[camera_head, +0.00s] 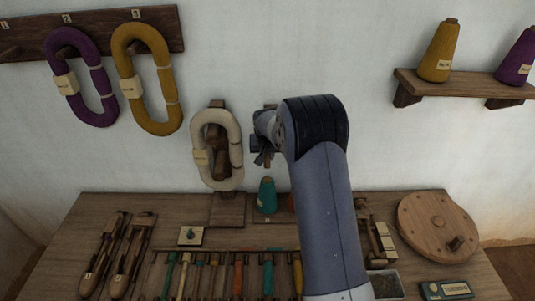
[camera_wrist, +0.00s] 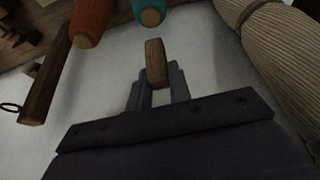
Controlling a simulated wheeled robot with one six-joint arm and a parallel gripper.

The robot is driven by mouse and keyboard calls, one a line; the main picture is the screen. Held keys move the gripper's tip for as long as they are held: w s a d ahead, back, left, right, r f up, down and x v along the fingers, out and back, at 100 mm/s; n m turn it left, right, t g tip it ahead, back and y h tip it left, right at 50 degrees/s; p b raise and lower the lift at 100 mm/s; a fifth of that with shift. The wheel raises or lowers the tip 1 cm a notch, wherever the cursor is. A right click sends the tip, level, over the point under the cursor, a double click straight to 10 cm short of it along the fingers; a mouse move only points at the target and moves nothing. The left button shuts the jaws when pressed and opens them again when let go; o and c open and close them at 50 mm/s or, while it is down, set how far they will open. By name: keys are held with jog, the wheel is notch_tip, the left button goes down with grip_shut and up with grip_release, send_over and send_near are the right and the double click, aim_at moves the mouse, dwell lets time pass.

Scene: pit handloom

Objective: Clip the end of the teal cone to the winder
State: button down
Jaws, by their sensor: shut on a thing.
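The teal cone (camera_head: 267,196) stands at the back of the table, right of the winder (camera_head: 228,208). The winder is a wooden stand with a cream skein (camera_head: 236,155) around it. My gripper (camera_head: 262,158) is above the teal cone, right of the skein and apart from it. In the wrist view my gripper (camera_wrist: 157,85) is shut on a small brown wooden piece (camera_wrist: 155,62), perhaps a clip. The teal cone (camera_wrist: 150,14) shows at the top edge there, and the cream skein (camera_wrist: 275,42) at upper right. I cannot make out a yarn end.
An orange cone (camera_wrist: 90,22) stands beside the teal one. Several coloured tools (camera_head: 238,275) lie at the table's front, with shuttles (camera_head: 130,255) at left and a round wooden disc (camera_head: 425,222) at right. Purple (camera_head: 70,60) and mustard (camera_head: 135,60) skeins hang on the wall.

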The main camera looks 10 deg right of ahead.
jog(key=shift+f+b, duration=1.3)
jog(key=shift+f, duration=1.3)
jog(key=shift+r, duration=0.1)
jog(key=shift+r+p, duration=1.3)
jog(key=shift+r, duration=1.2)
jog(key=shift+f, duration=0.1)
